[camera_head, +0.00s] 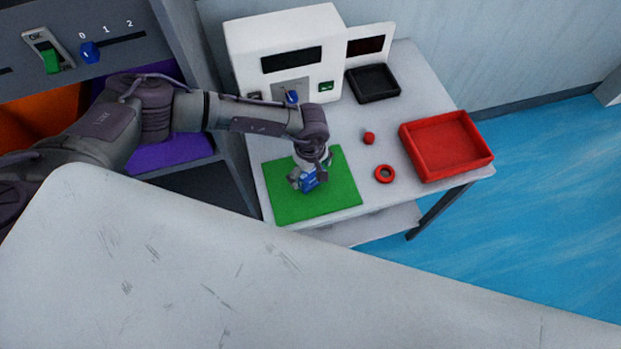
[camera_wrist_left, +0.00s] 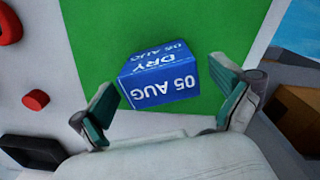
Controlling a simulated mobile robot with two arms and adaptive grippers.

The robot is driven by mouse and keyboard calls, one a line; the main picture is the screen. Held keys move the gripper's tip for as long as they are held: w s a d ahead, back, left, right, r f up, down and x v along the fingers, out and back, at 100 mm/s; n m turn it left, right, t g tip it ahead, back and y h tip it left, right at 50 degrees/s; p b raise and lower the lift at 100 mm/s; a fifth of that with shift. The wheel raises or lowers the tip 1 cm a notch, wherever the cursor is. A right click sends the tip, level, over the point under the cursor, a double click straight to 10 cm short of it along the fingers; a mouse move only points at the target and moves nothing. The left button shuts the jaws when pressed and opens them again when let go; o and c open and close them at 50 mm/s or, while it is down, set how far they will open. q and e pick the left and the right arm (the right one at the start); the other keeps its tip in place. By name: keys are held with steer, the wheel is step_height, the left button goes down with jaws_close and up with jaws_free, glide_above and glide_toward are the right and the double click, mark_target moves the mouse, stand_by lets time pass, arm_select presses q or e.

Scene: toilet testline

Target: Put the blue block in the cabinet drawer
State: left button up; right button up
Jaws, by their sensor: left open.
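The blue block (camera_head: 309,181) is on the green mat (camera_head: 283,207) on the grey table. In the left wrist view, the block (camera_wrist_left: 160,80) shows white lettering, "DRY" and "05 AUG". My left gripper (camera_head: 309,181) is open just over the block. In the wrist view its fingertips (camera_wrist_left: 168,103) are spread wide on either side, with gaps between them and the block. The cabinet (camera_head: 176,150) stands at the left, with orange (camera_head: 28,122) and purple compartments partly hidden by my left arm. I cannot make out clearly which part is the drawer. My right gripper is not in view.
A white machine (camera_head: 287,40) with a dark screen stands behind the mat, beside a black tray (camera_head: 372,83). The cabinet panel carries a green switch (camera_head: 51,60) and blue slider (camera_head: 90,52).

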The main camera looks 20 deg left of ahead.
arm_select(q)
step_height(320, 180, down, 2)
steer(key=shift+f+b, duration=0.2)
steer(key=shift+b, duration=0.2)
steer(key=shift+r, duration=0.15)
steer(key=shift+c, duration=1)
steer(key=c, duration=1.3)
steer(key=shift+r, duration=0.1)
